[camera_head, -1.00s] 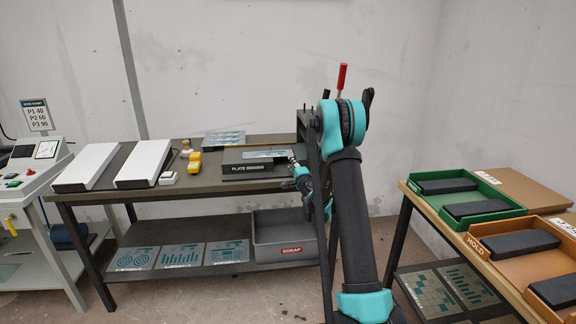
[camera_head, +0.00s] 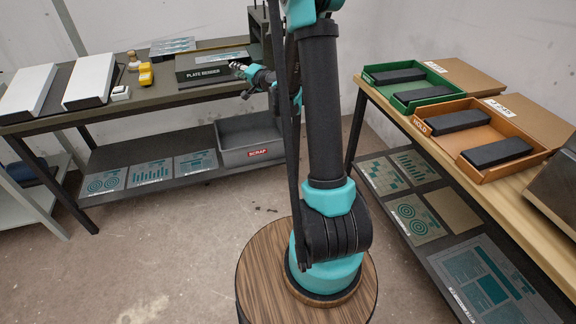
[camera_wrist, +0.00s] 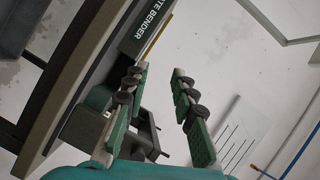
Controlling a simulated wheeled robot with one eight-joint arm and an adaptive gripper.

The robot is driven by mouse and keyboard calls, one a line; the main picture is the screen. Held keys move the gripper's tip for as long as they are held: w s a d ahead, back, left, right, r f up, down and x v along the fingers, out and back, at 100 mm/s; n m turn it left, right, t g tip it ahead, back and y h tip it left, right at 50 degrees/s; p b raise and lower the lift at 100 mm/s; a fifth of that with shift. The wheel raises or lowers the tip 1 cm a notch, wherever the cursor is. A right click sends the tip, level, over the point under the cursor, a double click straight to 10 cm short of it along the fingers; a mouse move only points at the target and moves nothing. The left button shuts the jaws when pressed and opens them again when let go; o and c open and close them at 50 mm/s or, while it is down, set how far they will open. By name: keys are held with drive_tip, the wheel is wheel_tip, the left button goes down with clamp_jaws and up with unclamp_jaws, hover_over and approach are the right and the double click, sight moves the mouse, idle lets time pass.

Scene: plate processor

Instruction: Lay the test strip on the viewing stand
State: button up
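Two white sloped boards, the likely viewing stand, rest on the back table; the right one (camera_head: 90,78) and the left one (camera_head: 27,92) look bare. I cannot single out the test strip. A thin printed plate lies on top of the plate bender (camera_head: 205,72). My gripper (camera_head: 238,67) is just in front of the bender's right end. In the wrist view my gripper (camera_wrist: 160,71) has its fingers apart with nothing between them. The bender (camera_wrist: 146,28) is beyond the fingertips. A pale sheet with dark lines (camera_wrist: 234,140) shows right of the fingers.
A yellow device (camera_head: 146,75) and a small white box (camera_head: 120,92) stand between boards and bender. Thin plates (camera_head: 172,46) lie behind. A grey scrap bin (camera_head: 250,140) is below. A green tray (camera_head: 425,97) and an orange HOLD tray (camera_head: 470,165) are on the right table.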

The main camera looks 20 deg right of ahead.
drive_tip(key=s+a+f+n+g+h, duration=0.1)
drive_tip(key=s+a+f+n+g, duration=0.15)
drive_tip(key=s, duration=0.75)
drive_tip(key=s+a+f+n+g, duration=0.1)
drive_tip(key=s+n+g, duration=0.25)
drive_tip(key=s, duration=0.55)
drive_tip(key=s+d+f+n+g+h, duration=0.1)
drive_tip(key=s+d+f+h, duration=0.1)
drive_tip(key=s, duration=0.6)
drive_tip(key=s+d+f+n+g+h, duration=0.1)
drive_tip(key=s+d+f, duration=0.3)
drive_tip(key=s, duration=0.5)
drive_tip(key=s+d+f+g+h, duration=0.2)
drive_tip(key=s+d+f+h, duration=0.1)
drive_tip(key=s, duration=0.5)
drive_tip(key=shift+s+d+n+g, duration=0.15)
drive_tip(key=shift+d+n+g, duration=0.25)
drive_tip(key=shift+d, duration=0.3)
drive_tip(key=shift+f, duration=0.1)
